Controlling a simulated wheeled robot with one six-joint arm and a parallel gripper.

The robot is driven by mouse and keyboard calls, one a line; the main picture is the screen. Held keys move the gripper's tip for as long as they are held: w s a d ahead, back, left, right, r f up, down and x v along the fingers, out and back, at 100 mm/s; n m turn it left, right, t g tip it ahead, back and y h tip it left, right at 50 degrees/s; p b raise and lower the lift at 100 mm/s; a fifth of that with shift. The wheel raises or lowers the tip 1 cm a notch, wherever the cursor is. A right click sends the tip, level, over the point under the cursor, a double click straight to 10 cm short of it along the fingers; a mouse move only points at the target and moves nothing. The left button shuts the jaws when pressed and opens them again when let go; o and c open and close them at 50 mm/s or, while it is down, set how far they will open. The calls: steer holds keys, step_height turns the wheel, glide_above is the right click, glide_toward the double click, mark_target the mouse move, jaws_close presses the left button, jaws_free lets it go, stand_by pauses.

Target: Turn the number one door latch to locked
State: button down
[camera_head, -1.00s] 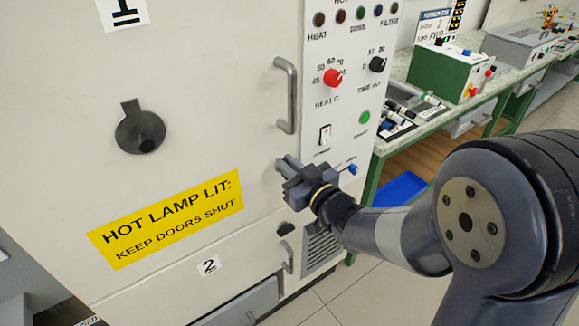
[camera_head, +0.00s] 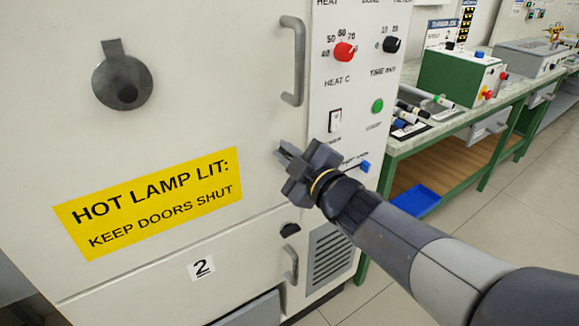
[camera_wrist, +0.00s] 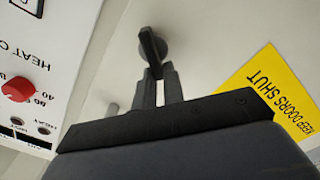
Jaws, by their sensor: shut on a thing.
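The number one door latch is a dark lever (camera_wrist: 148,42) on a round boss, seen in the wrist view at top centre. My gripper (camera_wrist: 158,74) is shut on the lever's end, one finger on each side of it. In the head view my gripper (camera_head: 288,154) is at the lower right edge of the upper door (camera_head: 210,95), below its grey bar handle (camera_head: 293,62). There it hides most of the latch. The lever's lock markings are not readable in either view.
A control panel (camera_head: 368,92) with knobs and switches is close right of my gripper. A yellow sign (camera_head: 150,203) is on the upper door, under a round metal cover (camera_head: 122,82). Door two's handle (camera_head: 291,265) is below. A green-framed bench (camera_head: 455,130) stands right.

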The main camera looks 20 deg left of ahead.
steer(key=shift+s+a+f+n+b, duration=0.1)
steer(key=shift+f+n+b, duration=0.2)
steer(key=shift+n+b, duration=0.9)
steer(key=shift+s+f+n+b, duration=0.1)
steer(key=shift+f+n+b, duration=0.15)
steer(key=shift+n+b, duration=0.9)
steer(key=shift+a+f+n+b, duration=0.1)
steer(key=shift+f+n+b, duration=0.2)
steer(key=shift+n+b, duration=0.9)
steer(key=shift+n, duration=0.45)
steer(key=c, duration=1.5)
jaws_free()
steer(key=p+v, duration=0.3)
steer(key=v, duration=0.8)
